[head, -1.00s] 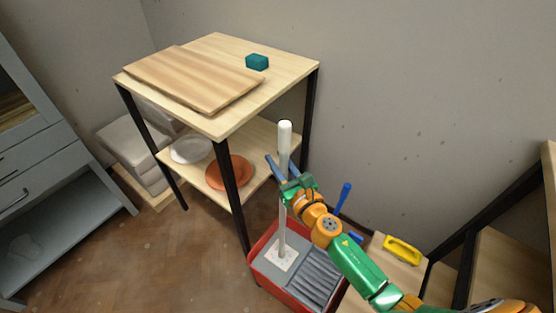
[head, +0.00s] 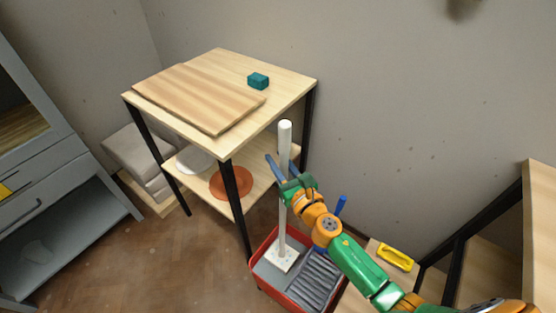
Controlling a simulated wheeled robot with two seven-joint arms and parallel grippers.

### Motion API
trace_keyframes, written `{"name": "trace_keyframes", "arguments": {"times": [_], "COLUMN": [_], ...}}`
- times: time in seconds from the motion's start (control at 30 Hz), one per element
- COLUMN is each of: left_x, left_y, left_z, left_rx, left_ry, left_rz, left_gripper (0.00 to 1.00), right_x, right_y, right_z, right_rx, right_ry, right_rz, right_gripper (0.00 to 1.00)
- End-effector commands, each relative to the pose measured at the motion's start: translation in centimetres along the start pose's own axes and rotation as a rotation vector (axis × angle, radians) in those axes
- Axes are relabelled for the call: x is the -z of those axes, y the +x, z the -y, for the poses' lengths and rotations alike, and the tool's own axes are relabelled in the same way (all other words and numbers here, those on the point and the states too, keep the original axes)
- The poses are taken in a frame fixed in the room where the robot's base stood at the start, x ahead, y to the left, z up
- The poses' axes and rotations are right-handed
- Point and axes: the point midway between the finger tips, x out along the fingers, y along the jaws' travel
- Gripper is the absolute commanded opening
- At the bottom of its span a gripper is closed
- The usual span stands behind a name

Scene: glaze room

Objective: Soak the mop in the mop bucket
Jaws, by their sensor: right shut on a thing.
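The mop (head: 285,150) has a white pole and stands nearly upright. Its pale, flat head (head: 282,258) is inside the red mop bucket (head: 257,285), in the grey left part beside a ribbed grey section. I cannot tell whether the head touches the bottom. My right gripper (head: 282,177) is shut on the mop's pole, below its top end. My left gripper is not in the head view.
A wooden shelf unit (head: 300,88) with black legs stands behind the bucket, bearing a board (head: 195,97), a teal block (head: 258,80) and, lower down, an orange plate (head: 232,183). A yellow-handled thing (head: 396,257) lies at right. Brown floor is clear at left.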

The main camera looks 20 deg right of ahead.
Motion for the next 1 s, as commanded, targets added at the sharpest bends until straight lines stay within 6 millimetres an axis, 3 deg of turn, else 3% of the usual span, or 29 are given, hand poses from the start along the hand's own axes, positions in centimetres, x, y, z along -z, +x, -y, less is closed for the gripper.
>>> {"name": "trace_keyframes", "arguments": {"times": [0.03, 0.7, 1.0], "left_x": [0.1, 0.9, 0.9], "left_y": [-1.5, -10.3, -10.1], "left_z": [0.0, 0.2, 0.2], "left_rx": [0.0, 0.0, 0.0], "left_ry": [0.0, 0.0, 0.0], "left_rz": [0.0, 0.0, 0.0], "left_gripper": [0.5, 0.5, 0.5], "right_x": [-1.6, -10.5, -10.2], "right_y": [0.0, 0.0, 0.0], "right_z": [0.0, 0.0, 0.0], "right_rx": [0.0, -0.001, 0.0], "right_ry": [-0.001, 0.001, 0.001], "right_rz": [0.002, 0.002, 0.002], "right_gripper": [0.0, 0.0, 0.0]}}
